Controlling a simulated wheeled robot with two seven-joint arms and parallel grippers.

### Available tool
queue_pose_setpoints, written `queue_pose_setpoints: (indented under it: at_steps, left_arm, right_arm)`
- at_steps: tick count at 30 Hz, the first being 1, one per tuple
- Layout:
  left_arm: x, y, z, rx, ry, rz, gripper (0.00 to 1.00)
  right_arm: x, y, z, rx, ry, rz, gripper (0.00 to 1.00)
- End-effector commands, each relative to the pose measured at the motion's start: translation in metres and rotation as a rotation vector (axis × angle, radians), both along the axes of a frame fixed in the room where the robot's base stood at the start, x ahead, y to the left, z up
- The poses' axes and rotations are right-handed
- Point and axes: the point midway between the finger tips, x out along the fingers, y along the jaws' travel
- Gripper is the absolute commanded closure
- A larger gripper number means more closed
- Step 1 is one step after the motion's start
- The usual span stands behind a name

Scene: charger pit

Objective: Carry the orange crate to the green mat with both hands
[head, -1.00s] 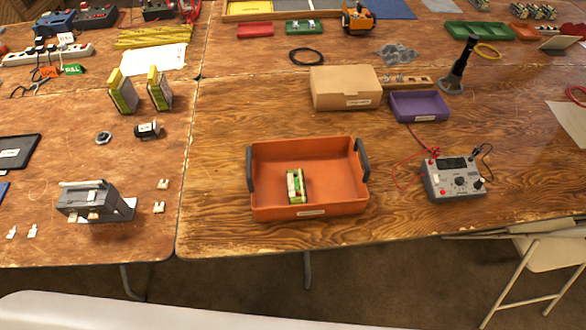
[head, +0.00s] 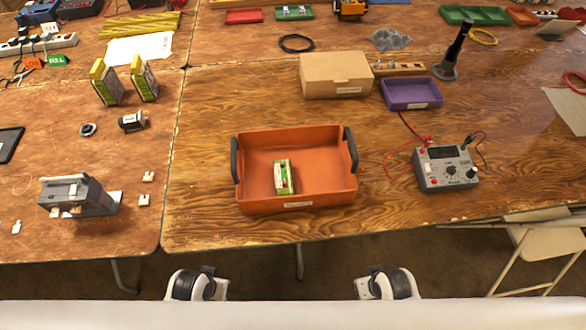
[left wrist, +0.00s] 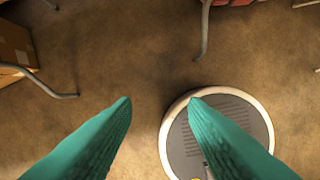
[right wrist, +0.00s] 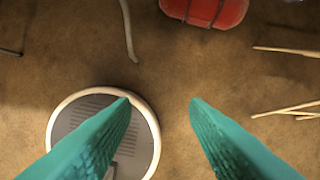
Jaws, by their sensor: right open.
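The orange crate (head: 298,200) sits on the wooden table in the head view, near its front edge. It has a dark grey handle on its left (head: 235,160) and right (head: 351,150) ends. A small green and white pack (head: 284,177) lies inside it. My left gripper (left wrist: 160,100) is open and empty, with teal fingers apart over the floor. My right gripper (right wrist: 160,100) is also open and empty over the floor. Neither touches the crate. In the head view only parts of my arms show at the bottom edge. I see no green mat.
A cardboard box (head: 335,75), a purple tray (head: 411,93) and a meter with leads (head: 446,168) stand behind and right of the crate. A grey device (head: 75,195) is on the left table. A folding chair (head: 530,235) is at the right front.

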Motion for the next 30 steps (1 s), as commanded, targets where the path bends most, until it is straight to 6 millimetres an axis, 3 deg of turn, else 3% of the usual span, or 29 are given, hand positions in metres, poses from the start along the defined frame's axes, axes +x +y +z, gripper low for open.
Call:
queue_pose_setpoints:
  at_steps: [3, 10, 15, 23, 30]
  left_arm:
    - [0.009, -0.001, 0.045, -0.002, -0.026, -0.003, 0.6]
    - [0.019, -0.006, 0.118, -0.003, -0.074, -0.075, 0.6]
    - [0.044, -0.025, 0.173, 0.014, -0.157, -0.346, 0.6]
    - [0.092, -0.059, 0.208, 0.116, -0.281, -0.896, 0.6]
    - [0.153, -0.079, 0.234, 0.347, -0.378, -1.569, 0.6]
  right_arm:
    - [0.008, 0.0, 0.044, 0.002, -0.027, -0.003, 0.59]
    - [0.014, 0.0, 0.112, 0.007, -0.089, -0.007, 0.59]
    - [0.033, 0.001, 0.153, 0.017, -0.219, -0.008, 0.59]
    - [0.08, 0.005, 0.163, 0.03, -0.454, -0.001, 0.59]
    - [0.134, 0.012, 0.162, 0.037, -0.754, 0.019, 0.59]
